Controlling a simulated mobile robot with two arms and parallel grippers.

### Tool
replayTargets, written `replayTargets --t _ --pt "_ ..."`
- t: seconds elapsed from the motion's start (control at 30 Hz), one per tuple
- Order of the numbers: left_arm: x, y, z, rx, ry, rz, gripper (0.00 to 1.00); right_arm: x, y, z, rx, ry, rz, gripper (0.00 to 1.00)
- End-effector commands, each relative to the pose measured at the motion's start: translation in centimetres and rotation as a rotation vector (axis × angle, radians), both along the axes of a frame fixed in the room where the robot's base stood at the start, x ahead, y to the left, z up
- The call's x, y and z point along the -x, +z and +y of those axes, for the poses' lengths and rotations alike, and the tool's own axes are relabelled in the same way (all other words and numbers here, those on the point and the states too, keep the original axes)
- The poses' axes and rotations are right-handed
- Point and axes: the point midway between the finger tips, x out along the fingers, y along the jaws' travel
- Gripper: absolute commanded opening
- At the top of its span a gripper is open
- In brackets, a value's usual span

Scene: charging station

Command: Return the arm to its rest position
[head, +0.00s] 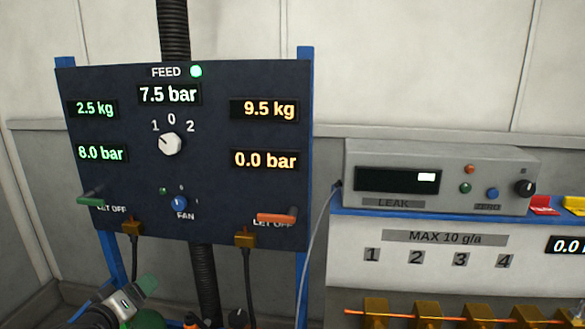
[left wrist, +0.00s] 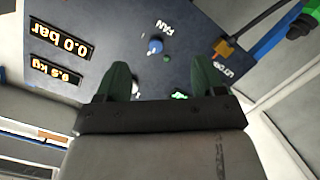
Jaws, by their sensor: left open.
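My left gripper (head: 148,302) shows at the bottom left of the head view, in front of and below the dark feed panel (head: 215,100). In the left wrist view the left gripper (left wrist: 163,80) has its two green fingers wide apart with nothing between them. The panel lies beyond the fingertips there, turned nearly upside down. The blue fan knob (left wrist: 155,46) shows past the gap between the fingers, apart from them. The part of the panel behind the gripper body is hidden. My right gripper is not in view.
The green lever (head: 91,198) and orange lever (head: 276,217) stick out from the panel. Cables hang from brass plugs (head: 132,229) below it. A grey leak meter (head: 440,160) stands on a blue shelf at the right, above several brass fittings (head: 428,312).

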Motion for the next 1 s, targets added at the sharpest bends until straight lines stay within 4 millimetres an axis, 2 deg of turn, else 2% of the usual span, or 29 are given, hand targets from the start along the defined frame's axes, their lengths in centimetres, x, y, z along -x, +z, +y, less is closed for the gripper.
replayTargets --t 0.17,0.27,0.37,0.5,0.7,1.0 --pt "3.1 -4.3 -2.9 -0.116 -0.055 0.123 0.69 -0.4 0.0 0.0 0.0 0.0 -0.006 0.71" --pt "5.7 -7.1 -4.6 -0.199 -0.096 0.212 0.69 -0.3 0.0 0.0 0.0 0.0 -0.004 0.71" --pt "9.5 -10.3 -6.7 -0.304 -0.151 0.326 0.69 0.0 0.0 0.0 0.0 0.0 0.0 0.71" --pt "16.4 -14.2 -9.4 -0.464 -0.241 0.509 0.69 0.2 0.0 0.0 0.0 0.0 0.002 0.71" --pt "24.0 -16.5 -11.1 -0.611 -0.332 0.698 0.69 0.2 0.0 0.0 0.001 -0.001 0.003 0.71" --pt "32.5 -16.8 -12.0 -0.73 -0.426 0.908 0.69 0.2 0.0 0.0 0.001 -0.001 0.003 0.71"
